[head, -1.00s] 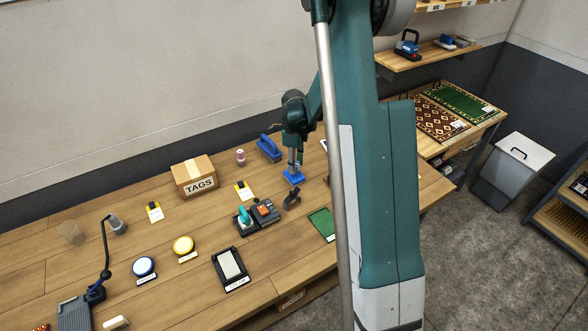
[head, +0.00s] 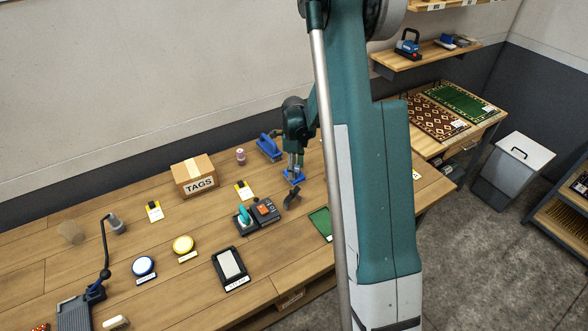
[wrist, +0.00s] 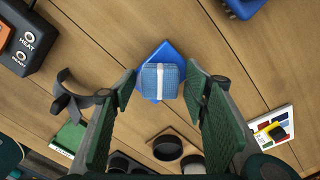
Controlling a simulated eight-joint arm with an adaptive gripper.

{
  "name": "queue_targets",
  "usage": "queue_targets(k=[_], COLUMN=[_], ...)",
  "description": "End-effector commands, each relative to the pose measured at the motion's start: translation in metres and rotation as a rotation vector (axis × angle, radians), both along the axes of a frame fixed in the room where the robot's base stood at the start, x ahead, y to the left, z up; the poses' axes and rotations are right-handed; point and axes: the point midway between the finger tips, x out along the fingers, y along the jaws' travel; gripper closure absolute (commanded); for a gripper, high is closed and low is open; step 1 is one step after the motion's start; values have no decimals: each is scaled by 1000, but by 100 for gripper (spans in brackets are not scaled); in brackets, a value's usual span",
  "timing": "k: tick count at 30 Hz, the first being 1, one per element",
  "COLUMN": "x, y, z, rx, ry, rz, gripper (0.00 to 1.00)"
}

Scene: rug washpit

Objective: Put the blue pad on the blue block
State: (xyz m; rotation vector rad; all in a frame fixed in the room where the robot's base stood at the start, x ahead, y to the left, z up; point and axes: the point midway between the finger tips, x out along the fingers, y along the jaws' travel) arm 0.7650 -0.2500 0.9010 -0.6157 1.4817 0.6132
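In the wrist view, a light-blue, cloth-textured square piece, which looks like the blue pad (wrist: 160,81), is between my fingertips. It overlaps a darker, smooth blue square, which looks like the blue block (wrist: 168,50) and sits turned at an angle on the table. The pad seems to rest on the block, but contact is hard to see from above. My gripper (wrist: 160,78) is open, with a narrow gap between each green finger and the pad. In the head view my gripper (head: 294,171) is low over the blue block (head: 291,179); the pad cannot be made out there.
A blue-handled brush (head: 269,148) stands just behind my gripper. A dark curved holder (head: 292,197) and a box with orange switches (head: 264,211) are close in front. A TAGS carton (head: 195,176) stands to the left.

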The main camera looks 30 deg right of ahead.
Motion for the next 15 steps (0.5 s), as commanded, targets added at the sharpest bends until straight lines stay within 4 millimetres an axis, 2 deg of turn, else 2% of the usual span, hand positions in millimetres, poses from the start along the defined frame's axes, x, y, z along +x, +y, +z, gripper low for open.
queue_targets(k=[15], x=[0], y=[0], z=[7], rx=[0], ry=[0], rz=[0], gripper=[55])
